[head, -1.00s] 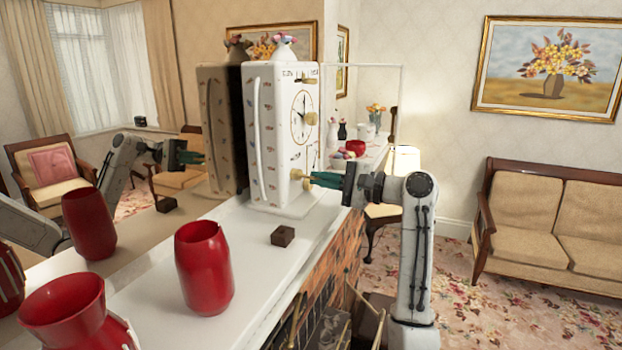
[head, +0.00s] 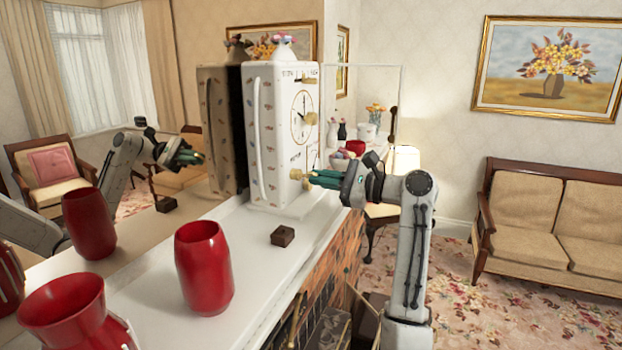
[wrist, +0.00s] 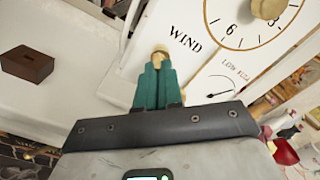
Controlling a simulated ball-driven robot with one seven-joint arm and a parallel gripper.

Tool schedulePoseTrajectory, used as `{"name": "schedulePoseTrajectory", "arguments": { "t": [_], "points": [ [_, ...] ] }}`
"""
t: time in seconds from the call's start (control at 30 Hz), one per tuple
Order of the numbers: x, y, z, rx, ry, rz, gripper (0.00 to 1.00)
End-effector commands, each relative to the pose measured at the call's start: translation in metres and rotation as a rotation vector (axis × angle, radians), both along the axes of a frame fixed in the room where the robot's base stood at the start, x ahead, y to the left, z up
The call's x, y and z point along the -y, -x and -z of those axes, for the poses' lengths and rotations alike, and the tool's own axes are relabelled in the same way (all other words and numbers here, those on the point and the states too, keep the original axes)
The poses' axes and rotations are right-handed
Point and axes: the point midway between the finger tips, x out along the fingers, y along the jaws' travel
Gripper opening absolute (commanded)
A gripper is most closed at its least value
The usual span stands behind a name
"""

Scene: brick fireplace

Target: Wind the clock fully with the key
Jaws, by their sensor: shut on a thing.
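The tall white clock (head: 270,150) stands upright on the white mantel, its dial (head: 303,118) facing right. The brass key (head: 296,174) sits low on the clock's face; in the wrist view the key (wrist: 161,51) shows beside the word WIND. My gripper (head: 312,177) has its green fingers shut on the key, and the wrist view shows the closed fingers (wrist: 158,80) covering part of it. A small gauge (wrist: 220,94) marked LOW and FULL has a dark needle; its exact reading is hard to tell.
A small brown box (head: 283,236) lies on the mantel before the clock. A red vase (head: 203,267) stands nearer, with another red vase (head: 72,318) at the lower left. A mirror behind the mantel reflects the clock and my arm.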

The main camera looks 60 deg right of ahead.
Motion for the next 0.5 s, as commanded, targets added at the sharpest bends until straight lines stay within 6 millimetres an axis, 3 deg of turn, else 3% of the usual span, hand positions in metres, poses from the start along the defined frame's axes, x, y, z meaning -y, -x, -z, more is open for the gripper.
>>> {"name": "schedulePoseTrajectory", "arguments": {
  "t": [0.27, 0.5],
  "points": [
    [-0.0043, -0.0045, -0.0001, -0.004, -0.035, -0.014, 0.00],
    [-0.0045, -0.0056, -0.0002, -0.027, -0.310, -0.015, 0.00]
  ]
}}
